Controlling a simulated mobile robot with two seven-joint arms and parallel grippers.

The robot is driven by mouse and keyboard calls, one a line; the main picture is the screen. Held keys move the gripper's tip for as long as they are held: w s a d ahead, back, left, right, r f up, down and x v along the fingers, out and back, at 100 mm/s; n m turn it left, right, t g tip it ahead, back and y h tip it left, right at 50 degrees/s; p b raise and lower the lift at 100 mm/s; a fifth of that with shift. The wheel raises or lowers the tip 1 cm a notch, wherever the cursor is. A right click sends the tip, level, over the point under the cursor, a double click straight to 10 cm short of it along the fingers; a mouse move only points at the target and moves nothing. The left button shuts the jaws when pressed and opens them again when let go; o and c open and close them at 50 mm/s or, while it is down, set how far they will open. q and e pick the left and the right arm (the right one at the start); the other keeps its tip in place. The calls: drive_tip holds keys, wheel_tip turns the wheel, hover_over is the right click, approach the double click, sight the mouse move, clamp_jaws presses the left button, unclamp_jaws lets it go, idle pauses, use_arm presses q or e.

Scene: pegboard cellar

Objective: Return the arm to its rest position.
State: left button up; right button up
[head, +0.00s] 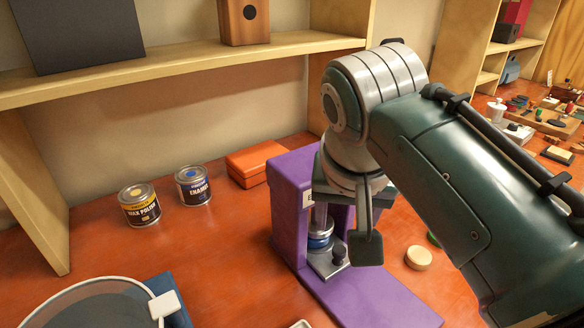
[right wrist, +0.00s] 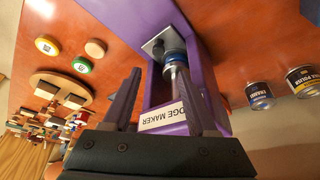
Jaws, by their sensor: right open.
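My right gripper (head: 345,222) is at the purple badge maker (head: 287,215), its dark fingers pointing down by the machine's upper part. In the right wrist view the gripper (right wrist: 160,90) is open, with its two fingers apart and the badge maker (right wrist: 208,60) between and beyond them. I cannot tell whether a finger touches it. The machine's white label reads "DGE MAKER", with its start hidden. A metal plunger with a blue ring (head: 320,240) stands over the plate at its front. My right arm comes in from the right and hides part of the bench. My left gripper is out of view.
Wax polish (head: 139,207) and enamel (head: 193,187) tins and an orange box (head: 250,160) stand left of the machine. A wooden shelf (head: 180,68) spans above. A round pale disc (head: 418,258) lies to the right. A large round-rimmed glass (head: 85,310) is at front left.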

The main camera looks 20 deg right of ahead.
drive_tip(key=s+d+n+y, duration=0.25)
drive_tip(key=s+n, duration=0.45)
drive_tip(key=s, duration=1.5)
wheel_tip(320, 180, up, 34)
drive_tip(key=p, duration=3.4)
drive_tip(key=shift+s+r+g, duration=0.2)
drive_tip(key=shift+s+g, duration=0.1)
drive_tip(key=shift+s, duration=0.15)
